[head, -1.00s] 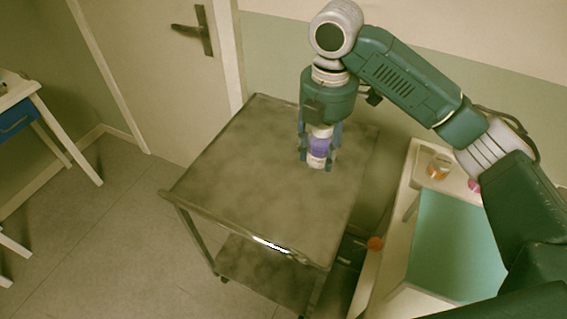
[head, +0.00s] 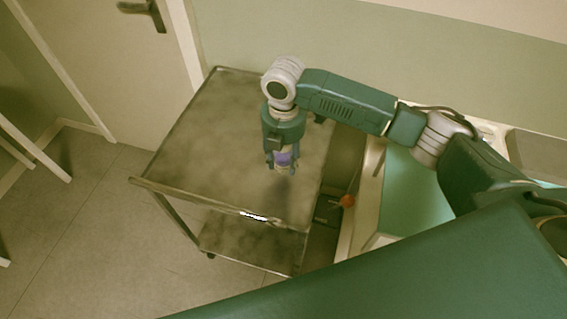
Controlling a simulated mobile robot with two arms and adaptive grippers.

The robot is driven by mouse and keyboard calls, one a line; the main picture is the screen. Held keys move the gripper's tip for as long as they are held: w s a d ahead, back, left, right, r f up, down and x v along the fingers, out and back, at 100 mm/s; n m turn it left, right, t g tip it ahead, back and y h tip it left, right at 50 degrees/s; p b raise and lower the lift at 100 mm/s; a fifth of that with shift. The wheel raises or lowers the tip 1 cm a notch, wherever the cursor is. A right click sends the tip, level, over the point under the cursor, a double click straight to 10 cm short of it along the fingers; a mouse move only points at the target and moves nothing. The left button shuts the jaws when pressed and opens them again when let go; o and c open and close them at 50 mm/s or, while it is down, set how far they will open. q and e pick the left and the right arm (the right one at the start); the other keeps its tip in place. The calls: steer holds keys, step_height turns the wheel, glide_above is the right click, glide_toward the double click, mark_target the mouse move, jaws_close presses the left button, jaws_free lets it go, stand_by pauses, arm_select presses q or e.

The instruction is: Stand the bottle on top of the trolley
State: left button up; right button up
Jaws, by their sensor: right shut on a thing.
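The bottle (head: 283,158) is a small one with a purple band, seen in the head view between the fingers of my right gripper (head: 282,162). The right gripper points down and is shut on the bottle, which hangs roughly upright over the trolley top. The trolley (head: 200,150) is a grey metal cart with a mottled flat top and a lower shelf. The fingers hide part of the bottle. I cannot tell whether its base touches the trolley top. My left gripper is not in view.
The trolley top is otherwise bare. A counter with a green mat (head: 408,195) stands to the right, with an orange-red round thing (head: 347,201) at its left side. A door (head: 110,60) is at the back left. Open floor (head: 100,235) lies left of the trolley.

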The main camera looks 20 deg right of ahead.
mark_target(284, 166)
step_height(284, 166, down, 2)
steer(key=shift+f, duration=0.5)
steer(key=shift+f, duration=0.1)
steer(key=o, duration=1.4)
steer(key=shift+c, duration=0.2)
step_height(284, 166, up, 11)
steer(key=shift+r+b, duration=0.1)
steer(key=shift+b, duration=0.7)
steer(key=shift+r, duration=0.55)
